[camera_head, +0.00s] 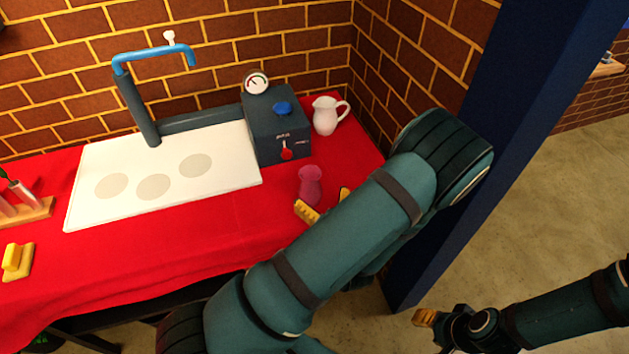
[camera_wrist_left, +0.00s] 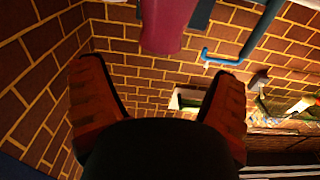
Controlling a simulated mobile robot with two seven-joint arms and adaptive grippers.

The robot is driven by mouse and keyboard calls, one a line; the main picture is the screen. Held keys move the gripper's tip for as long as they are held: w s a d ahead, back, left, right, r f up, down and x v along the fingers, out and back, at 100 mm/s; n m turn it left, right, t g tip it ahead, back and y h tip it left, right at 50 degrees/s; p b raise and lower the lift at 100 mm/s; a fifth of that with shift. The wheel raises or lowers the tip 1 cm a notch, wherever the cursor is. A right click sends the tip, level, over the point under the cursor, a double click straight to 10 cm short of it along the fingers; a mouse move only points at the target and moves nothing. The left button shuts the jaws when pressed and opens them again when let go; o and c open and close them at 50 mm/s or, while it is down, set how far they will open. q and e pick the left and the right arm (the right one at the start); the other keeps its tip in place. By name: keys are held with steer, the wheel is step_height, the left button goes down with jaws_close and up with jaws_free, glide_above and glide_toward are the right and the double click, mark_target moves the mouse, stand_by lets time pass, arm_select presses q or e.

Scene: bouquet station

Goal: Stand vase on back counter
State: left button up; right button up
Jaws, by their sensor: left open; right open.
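A dark pink vase (camera_head: 310,187) appears upright near the right end of the red-covered counter (camera_head: 225,225). My left gripper (camera_head: 325,203) is open, its yellow fingertips just in front of and to the right of the vase. In the left wrist view the vase (camera_wrist_left: 168,25) shows at the top, beyond the open fingers (camera_wrist_left: 170,95), and nothing is between them. I cannot tell whether a finger touches it. My right gripper (camera_head: 425,317) is open and low at the right, over the floor, away from the counter.
A dark machine (camera_head: 275,130) with a gauge stands behind the vase, with a white pitcher (camera_head: 326,115) beside it. A white board (camera_head: 160,172) with round marks lies left. A blue column (camera_head: 500,130) rises to the right. The counter's front middle is clear.

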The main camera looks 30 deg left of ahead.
arm_select(q)
steer(key=s+d+f+m+g+h, duration=0.1)
steer(key=s+d+f+g+h, duration=0.15)
steer(key=f+h, duration=0.35)
steer(key=s+d+f+m+g+h, duration=0.1)
steer(key=d+f+m+g+h, duration=0.15)
steer(key=d+f+h, duration=0.4)
steer(key=s+d+m+g+h, duration=0.5)
steer(key=s, duration=0.1)
steer(key=shift+s+d+f, duration=0.35)
steer(key=shift+s+f, duration=0.05)
steer(key=shift+h, duration=0.25)
